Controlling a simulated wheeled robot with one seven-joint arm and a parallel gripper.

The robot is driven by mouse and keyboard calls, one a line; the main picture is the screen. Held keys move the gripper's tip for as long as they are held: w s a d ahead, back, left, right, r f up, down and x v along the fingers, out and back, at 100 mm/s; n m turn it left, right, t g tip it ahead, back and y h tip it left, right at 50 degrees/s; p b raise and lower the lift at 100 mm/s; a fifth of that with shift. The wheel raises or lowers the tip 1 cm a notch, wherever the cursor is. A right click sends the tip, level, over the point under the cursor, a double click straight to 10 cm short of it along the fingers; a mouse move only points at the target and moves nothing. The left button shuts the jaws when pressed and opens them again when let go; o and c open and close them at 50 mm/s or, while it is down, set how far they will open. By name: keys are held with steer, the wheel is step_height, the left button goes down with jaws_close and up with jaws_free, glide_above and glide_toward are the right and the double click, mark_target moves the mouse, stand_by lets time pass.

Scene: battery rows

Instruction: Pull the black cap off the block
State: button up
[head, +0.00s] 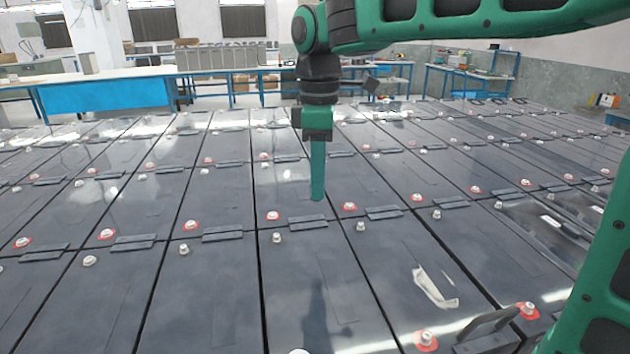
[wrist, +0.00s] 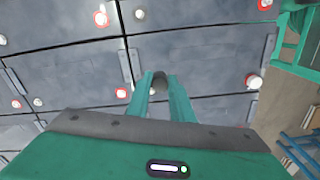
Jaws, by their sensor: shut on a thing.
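My gripper (head: 317,197) hangs straight down over the rows of dark battery blocks, with its green fingers close together. In the wrist view the fingertips (wrist: 160,88) are shut on a small dark round piece, the black cap (wrist: 159,80). In the head view the fingers hide the cap. Below and behind the fingers lie the grey-black block tops (head: 215,290). I cannot tell from these views whether the cap touches a block or is held clear above it.
Light posts, some with red rings (head: 273,216), and dark raised bars (head: 307,222) stand on the blocks all around. A raised handle (head: 488,326) is at the front right. A blue table (head: 105,96) and grey boxes (head: 220,57) stand far back.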

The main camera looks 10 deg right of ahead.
steer(key=shift+r, duration=0.5)
steer(key=shift+r, duration=2.4)
jaws_close()
